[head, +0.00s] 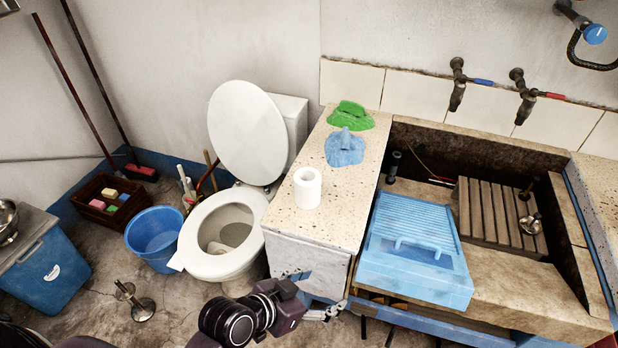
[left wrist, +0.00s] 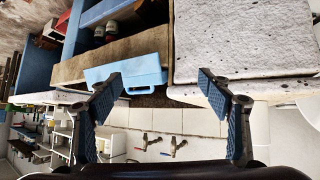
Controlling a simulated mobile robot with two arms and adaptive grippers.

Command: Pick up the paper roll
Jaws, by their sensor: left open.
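The white paper roll (head: 307,190) stands upright on the speckled stone ledge (head: 290,228) between the toilet and the washtrough. I cannot make out the roll in the left wrist view. My left gripper (head: 310,293) is low in front of the ledge's front face, below and apart from the roll, and partly hidden by my own arm. In the left wrist view its two fingers (left wrist: 160,84) are spread wide with nothing between them. My right gripper is not in view.
A green cloth (head: 352,115) and a blue cloth (head: 344,148) lie behind the roll. The toilet (head: 262,135) with raised lid stands left. A blue washboard (head: 415,250) lies right, on the stone trough (head: 490,290). The ledge's front part is bare.

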